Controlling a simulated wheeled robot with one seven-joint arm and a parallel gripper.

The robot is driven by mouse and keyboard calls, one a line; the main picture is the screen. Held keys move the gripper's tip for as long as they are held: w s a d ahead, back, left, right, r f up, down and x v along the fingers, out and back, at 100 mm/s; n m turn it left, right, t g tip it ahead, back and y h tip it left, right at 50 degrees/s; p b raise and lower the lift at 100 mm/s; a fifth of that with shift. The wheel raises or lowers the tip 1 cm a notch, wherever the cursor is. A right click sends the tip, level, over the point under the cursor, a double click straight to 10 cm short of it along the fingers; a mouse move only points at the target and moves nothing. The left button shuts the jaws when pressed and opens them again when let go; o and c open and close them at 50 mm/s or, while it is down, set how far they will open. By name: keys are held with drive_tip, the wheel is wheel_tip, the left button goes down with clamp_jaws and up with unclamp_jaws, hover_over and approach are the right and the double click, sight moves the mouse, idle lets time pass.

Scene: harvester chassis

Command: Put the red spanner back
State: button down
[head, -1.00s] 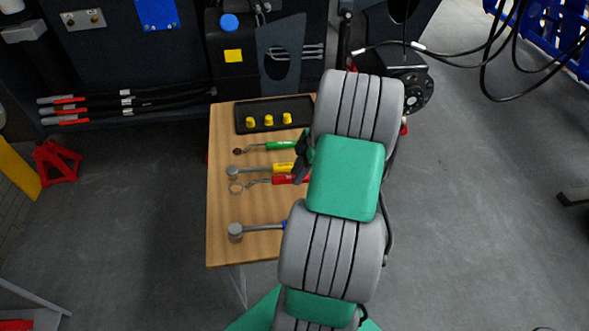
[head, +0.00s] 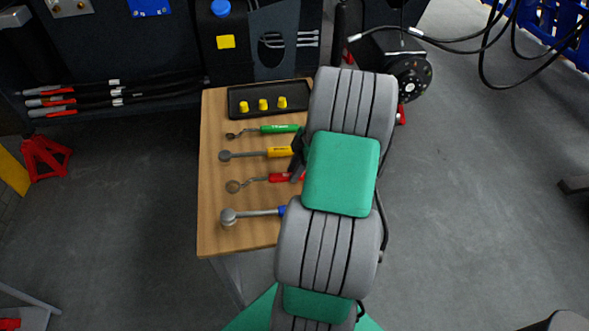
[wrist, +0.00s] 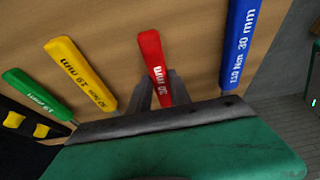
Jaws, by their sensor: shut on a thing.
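The red spanner, with its red handle (head: 286,177) and grey ring end (head: 233,186), is over the wooden table between the yellow-handled tool (head: 279,152) and the blue-handled tool (head: 252,214). My gripper (wrist: 160,90) is shut on the red handle, one finger on each side in the wrist view. In the head view my arm hides most of the gripper and the handle's right end. I cannot tell whether the spanner touches the table or is just above it.
A green-handled tool (head: 280,129) lies behind the yellow one. A black tray (head: 297,90) with yellow pieces stands at the table's back. Bare wood (head: 215,110) shows along the table's left side. A dark machine panel rises behind.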

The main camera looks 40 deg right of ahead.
drive_tip(key=shift+f, duration=0.35)
drive_tip(key=c, duration=1.1)
unclamp_jaws()
drive_tip(key=v, duration=0.8)
